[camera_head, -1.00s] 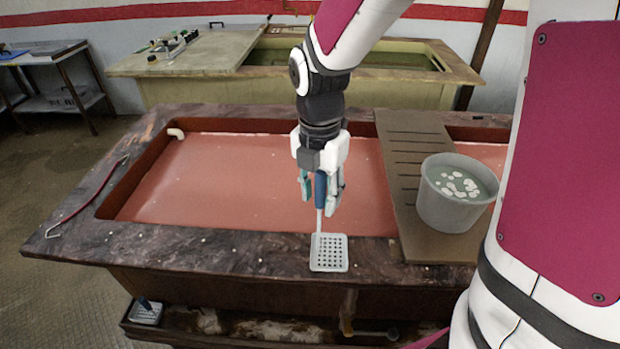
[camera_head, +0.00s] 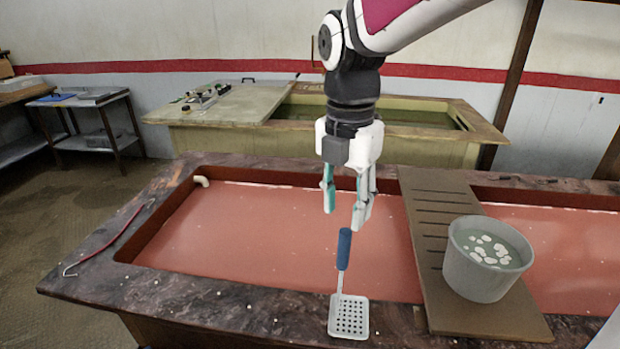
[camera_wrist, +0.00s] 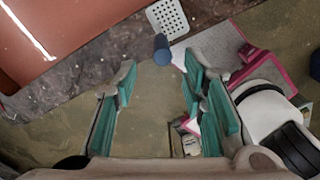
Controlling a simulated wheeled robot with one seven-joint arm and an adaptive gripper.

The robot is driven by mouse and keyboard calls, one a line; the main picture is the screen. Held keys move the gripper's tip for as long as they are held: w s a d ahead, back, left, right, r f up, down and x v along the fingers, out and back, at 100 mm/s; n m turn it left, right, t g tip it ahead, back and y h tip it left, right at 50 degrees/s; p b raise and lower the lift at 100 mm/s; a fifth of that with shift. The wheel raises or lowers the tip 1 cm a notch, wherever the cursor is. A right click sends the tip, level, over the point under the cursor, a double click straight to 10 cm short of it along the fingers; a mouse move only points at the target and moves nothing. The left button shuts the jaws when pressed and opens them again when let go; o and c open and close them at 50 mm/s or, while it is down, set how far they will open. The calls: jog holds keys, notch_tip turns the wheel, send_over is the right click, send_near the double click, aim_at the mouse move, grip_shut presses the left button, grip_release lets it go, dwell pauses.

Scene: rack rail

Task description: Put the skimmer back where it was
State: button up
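The skimmer (camera_head: 343,250) has a blue handle and a pale, square, perforated head. Its head is at the front rim of the stone-edged tub (camera_head: 240,309), and the handle stands up at a tilt in front of the red liquid. My gripper (camera_head: 345,212) is above the handle's top end, fingers pointing down, apart and empty. In the wrist view the handle end (camera_wrist: 162,50) lies just beyond the open fingers (camera_wrist: 160,82), with the perforated head (camera_wrist: 168,17) at the top edge. Whether the head lies fully on the rim is unclear.
A slatted brown board (camera_head: 431,245) spans the tub to the right, carrying a grey bucket (camera_head: 478,283) with white pieces in liquid. A red hooked rod (camera_head: 107,240) lies on the left rim. A green tub (camera_head: 420,150) stands behind. The red liquid's surface is clear.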

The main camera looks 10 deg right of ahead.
jog(key=shift+s+r+m, duration=0.15)
jog(key=shift+r+m, duration=0.15)
jog(key=shift+r, duration=0.25)
jog(key=s+d+r+m+t, duration=0.1)
jog(key=s+m, duration=0.5)
jog(key=m, duration=0.6)
jog(key=s+d+r+m+t, duration=0.1)
jog(key=s+m+t, duration=0.3)
jog(key=m, duration=0.9)
jog(key=s, duration=0.3)
jog(key=shift+s+d+t, duration=0.15)
jog(key=shift+d+t, duration=0.15)
